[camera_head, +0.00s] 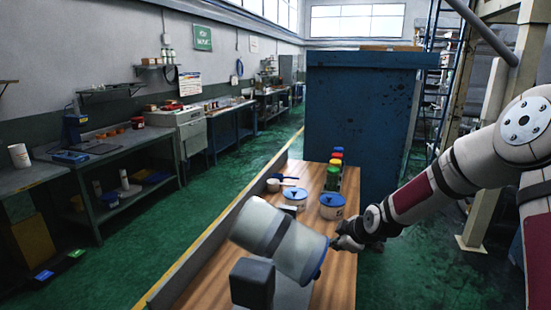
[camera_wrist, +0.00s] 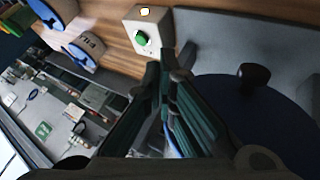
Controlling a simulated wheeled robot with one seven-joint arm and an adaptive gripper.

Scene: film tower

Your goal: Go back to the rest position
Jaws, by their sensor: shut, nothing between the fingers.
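My gripper (camera_head: 345,242) is at the right side of the wooden bench top, beside the blue lid (camera_head: 322,262) of a tilted pale grey drum (camera_head: 272,236). In the wrist view my gripper (camera_wrist: 162,68) has its fingertips together with nothing between them. The blue lid (camera_wrist: 225,115) with its dark knob (camera_wrist: 254,77) lies just right of the fingers there. Whether the fingers touch the lid I cannot tell. My arm reaches in from the right.
A dark block (camera_head: 252,284) stands before the drum. Blue-lidded tubs (camera_head: 332,207), a scoop (camera_head: 284,178) and coloured-lid bottles (camera_head: 332,179) stand behind. A control box (camera_wrist: 148,30) with a green button is near my fingers. A blue cabinet (camera_head: 358,125) blocks the back; green floor lies left.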

